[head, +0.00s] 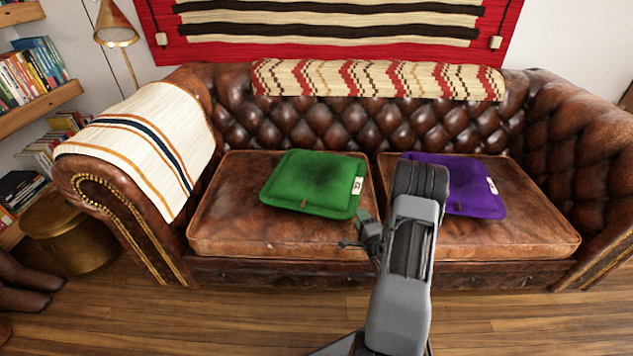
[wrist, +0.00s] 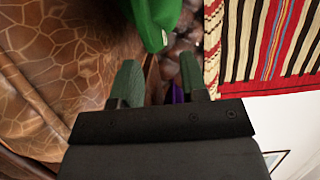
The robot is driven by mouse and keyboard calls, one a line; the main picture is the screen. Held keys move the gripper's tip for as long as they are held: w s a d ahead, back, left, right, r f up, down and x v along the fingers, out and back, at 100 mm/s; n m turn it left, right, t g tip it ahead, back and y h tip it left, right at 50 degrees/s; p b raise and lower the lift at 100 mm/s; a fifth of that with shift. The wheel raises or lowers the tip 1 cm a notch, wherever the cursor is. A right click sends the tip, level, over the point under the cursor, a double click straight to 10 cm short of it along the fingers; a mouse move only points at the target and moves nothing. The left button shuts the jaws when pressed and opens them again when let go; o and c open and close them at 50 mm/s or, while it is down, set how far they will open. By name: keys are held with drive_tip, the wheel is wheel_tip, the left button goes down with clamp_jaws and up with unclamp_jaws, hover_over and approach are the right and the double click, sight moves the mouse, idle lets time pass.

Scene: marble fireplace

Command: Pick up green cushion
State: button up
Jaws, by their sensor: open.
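The green cushion (head: 314,182) lies flat on the left seat of the brown leather sofa, with a small white tag on its right edge. My gripper (head: 364,227) is in front of the seat, near the cushion's front right corner and apart from it, partly hidden by my own wrist. In the wrist view part of the green cushion (wrist: 156,18) shows at the top, beyond the fingers. The two fingers of my gripper (wrist: 158,84) are spread, with nothing held between them.
A purple cushion (head: 468,188) lies on the right seat, partly behind my arm. The sofa (head: 250,244) has high arms on both sides. A striped throw (head: 150,140) covers its left arm. Bookshelves (head: 36,105) and a brass stool (head: 70,235) stand at left. Wooden floor (head: 230,315) is clear in front.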

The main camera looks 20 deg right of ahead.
sight(354, 208)
drive_tip(key=w, duration=0.1)
drive_tip(key=w+b, duration=0.1)
drive_tip(key=w, duration=0.2)
drive_tip(key=shift+w+d+f+b, duration=0.1)
drive_tip(key=shift+w+f+b, duration=0.05)
drive_tip(key=shift+f+b, duration=0.25)
drive_tip(key=shift+w+d+r, duration=0.1)
drive_tip(key=shift+w, duration=0.5)
clamp_jaws()
